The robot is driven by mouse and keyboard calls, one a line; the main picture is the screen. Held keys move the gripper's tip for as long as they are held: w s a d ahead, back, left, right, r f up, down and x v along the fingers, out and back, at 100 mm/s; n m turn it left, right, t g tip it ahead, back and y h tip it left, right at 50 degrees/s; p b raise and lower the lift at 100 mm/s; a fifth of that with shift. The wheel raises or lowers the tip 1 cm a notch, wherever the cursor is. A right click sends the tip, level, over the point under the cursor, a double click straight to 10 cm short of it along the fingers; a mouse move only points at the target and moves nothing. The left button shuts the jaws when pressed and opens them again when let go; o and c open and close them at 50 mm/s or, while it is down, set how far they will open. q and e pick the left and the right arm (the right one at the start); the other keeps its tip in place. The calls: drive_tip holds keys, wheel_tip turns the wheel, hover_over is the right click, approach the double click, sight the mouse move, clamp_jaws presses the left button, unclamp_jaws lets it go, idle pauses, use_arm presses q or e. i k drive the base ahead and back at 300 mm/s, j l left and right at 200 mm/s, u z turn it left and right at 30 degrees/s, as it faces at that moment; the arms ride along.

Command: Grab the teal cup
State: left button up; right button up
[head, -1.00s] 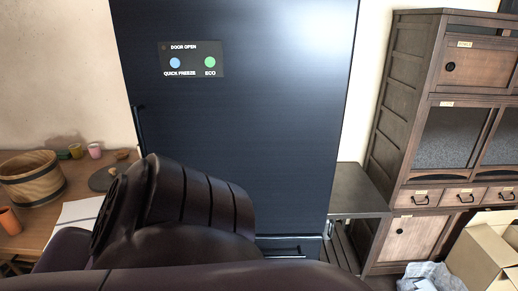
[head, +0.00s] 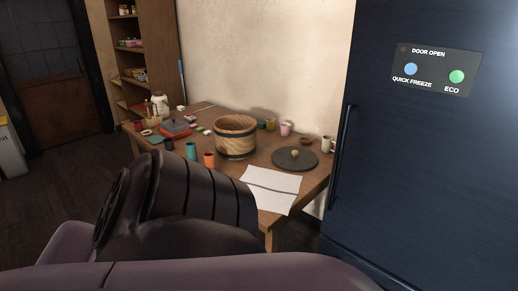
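A teal cup (head: 191,150) stands upright on the wooden table (head: 257,213), near its front edge. An orange cup (head: 209,160) stands just to its right, and a wooden bucket (head: 235,143) is behind them. The dark arm link in the lower middle is mine and rises close below the teal cup in the picture. Neither of my grippers shows in this view.
A dark round board (head: 294,163) and a white sheet (head: 272,193) lie on the table's right part. A red box (head: 175,127) and several small items crowd its left part. A dark blue fridge (head: 420,160) stands at right. Open floor (head: 58,180) lies at left.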

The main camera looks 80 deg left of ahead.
sight(190, 147)
drive_tip(key=u, duration=3.1)
drive_tip(key=i+j+z, duration=0.1)
drive_tip(key=i+j, duration=0.2)
drive_tip(key=i+j+z, duration=0.1)
drive_tip(key=i+j, duration=0.15)
drive_tip(key=i+j+z, duration=0.1)
drive_tip(key=i+j, duration=0.2)
drive_tip(key=j, duration=0.15)
drive_tip(key=i+j+z, duration=0.1)
drive_tip(key=i+j, duration=0.15)
drive_tip(key=j, duration=0.15)
drive_tip(key=i+j+z, duration=0.1)
drive_tip(key=j, duration=0.3)
drive_tip(key=i+j+z, duration=0.1)
drive_tip(key=i+j, duration=0.25)
